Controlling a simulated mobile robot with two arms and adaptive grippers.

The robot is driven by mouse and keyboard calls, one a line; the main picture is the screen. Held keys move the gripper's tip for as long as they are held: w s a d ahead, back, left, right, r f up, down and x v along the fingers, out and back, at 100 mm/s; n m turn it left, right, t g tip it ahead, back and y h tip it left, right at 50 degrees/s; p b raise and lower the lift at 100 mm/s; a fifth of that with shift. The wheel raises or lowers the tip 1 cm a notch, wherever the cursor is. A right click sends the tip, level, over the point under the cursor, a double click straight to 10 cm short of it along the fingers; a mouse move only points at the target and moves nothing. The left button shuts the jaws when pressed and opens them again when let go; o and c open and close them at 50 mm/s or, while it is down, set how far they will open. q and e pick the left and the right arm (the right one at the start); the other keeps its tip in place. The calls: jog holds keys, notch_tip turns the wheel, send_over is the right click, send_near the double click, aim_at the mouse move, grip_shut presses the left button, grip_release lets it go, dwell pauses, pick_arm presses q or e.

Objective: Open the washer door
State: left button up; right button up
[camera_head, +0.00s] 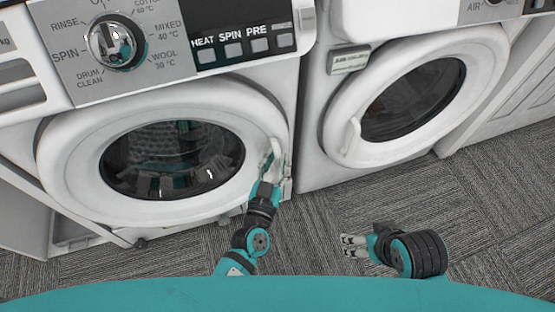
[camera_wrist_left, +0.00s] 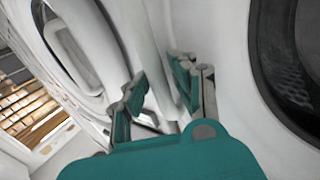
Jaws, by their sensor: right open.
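The washer (camera_head: 130,85) stands on the left, with its round white door (camera_head: 75,185) around a dark glass. The door looks shut or nearly so; I cannot tell if it is slightly ajar. Its handle (camera_head: 276,150) is at the door's right edge. My left gripper (camera_head: 268,162) is at the handle. In the left wrist view, the left gripper's fingers (camera_wrist_left: 162,90) are apart, with white surface showing between them; whether they touch the handle is unclear. The washer glass (camera_wrist_left: 285,60) is at the right there. My right gripper (camera_head: 352,245) is open and empty above the carpet.
A second machine (camera_head: 345,95) with a round door (camera_head: 412,85) stands close on the right; its door looks shut. Grey carpet (camera_head: 320,215) is free in front of both machines. The washer's dial (camera_head: 117,42) and buttons are above its door.

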pick_arm(q)
grip_shut()
dwell(0.4)
